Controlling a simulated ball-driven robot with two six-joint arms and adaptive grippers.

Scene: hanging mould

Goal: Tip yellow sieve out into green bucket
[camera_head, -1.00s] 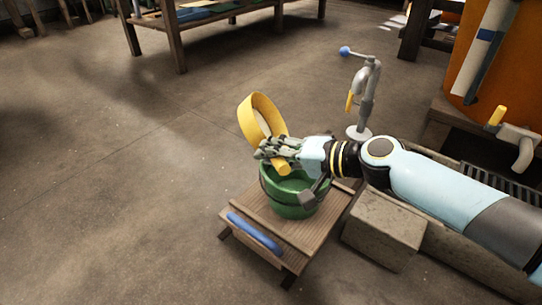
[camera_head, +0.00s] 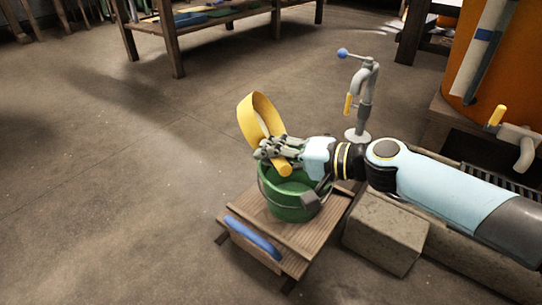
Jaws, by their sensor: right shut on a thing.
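The yellow sieve (camera_head: 248,122) is a round yellow hoop, tilted up steeply on its side over the back left rim of the green bucket. My right gripper (camera_head: 268,152) is shut on the yellow sieve at its lower part, above the bucket; its fingers hide part of the sieve. The green bucket (camera_head: 289,205) stands upright on a low wooden stand, open at the top, with a dark handle hanging at its right side. Whether anything is inside the bucket or sieve cannot be told. My left gripper is not in view.
The wooden stand (camera_head: 297,238) has a blue bar (camera_head: 252,238) along its front left edge. A stone block (camera_head: 385,232) lies to its right. A grey hand pump (camera_head: 362,100) stands behind. An orange barrel (camera_head: 490,60) with a tap is at right. The left floor is clear.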

